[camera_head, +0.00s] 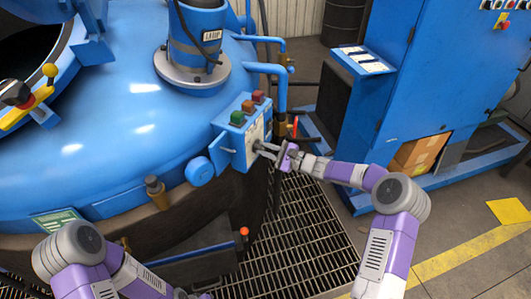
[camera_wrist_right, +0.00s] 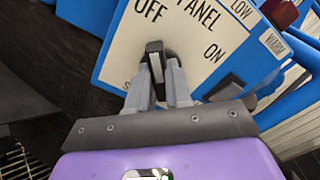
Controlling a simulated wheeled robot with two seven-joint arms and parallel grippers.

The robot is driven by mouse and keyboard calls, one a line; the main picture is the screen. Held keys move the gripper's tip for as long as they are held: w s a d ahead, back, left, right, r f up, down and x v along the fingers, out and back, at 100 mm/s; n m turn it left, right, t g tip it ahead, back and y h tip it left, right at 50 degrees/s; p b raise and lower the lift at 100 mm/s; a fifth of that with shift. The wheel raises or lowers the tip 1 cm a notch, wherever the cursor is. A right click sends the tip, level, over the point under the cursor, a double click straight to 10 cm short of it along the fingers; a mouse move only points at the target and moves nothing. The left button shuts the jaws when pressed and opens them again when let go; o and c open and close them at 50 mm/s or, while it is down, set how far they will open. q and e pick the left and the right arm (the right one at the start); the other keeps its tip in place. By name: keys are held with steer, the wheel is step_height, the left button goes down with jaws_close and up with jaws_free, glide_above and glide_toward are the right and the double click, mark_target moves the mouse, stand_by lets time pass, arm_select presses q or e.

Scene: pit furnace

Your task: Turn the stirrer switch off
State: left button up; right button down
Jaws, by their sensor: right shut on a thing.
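The stirrer switch (camera_wrist_right: 155,66) is a small dark lever with a pale front strip. It stands on a cream panel face (camera_wrist_right: 118,50) marked OFF and ON. My right gripper (camera_wrist_right: 157,75) is shut on the lever, one finger on each side. In the head view, my right gripper (camera_head: 268,150) meets the front of the blue control box (camera_head: 228,143). My left arm shows at the bottom left, with its gripper out of the frame.
The box carries green (camera_head: 237,118), red (camera_head: 248,106) and orange (camera_head: 258,97) buttons on top. It sits beside the large blue furnace lid (camera_head: 110,120). Blue pipes (camera_head: 280,90) rise behind it. A tall blue cabinet (camera_head: 430,80) stands right. Grating (camera_head: 295,225) covers the floor below.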

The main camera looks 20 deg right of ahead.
steer(key=shift+n, duration=0.3)
stand_by(0.4)
steer(key=c, duration=1)
jaws_free()
steer(key=shift+c, duration=0.2)
steer(key=p+v, duration=0.1)
steer(key=v, duration=0.6)
steer(key=shift+s, duration=0.15)
steer(key=shift+d, duration=0.15)
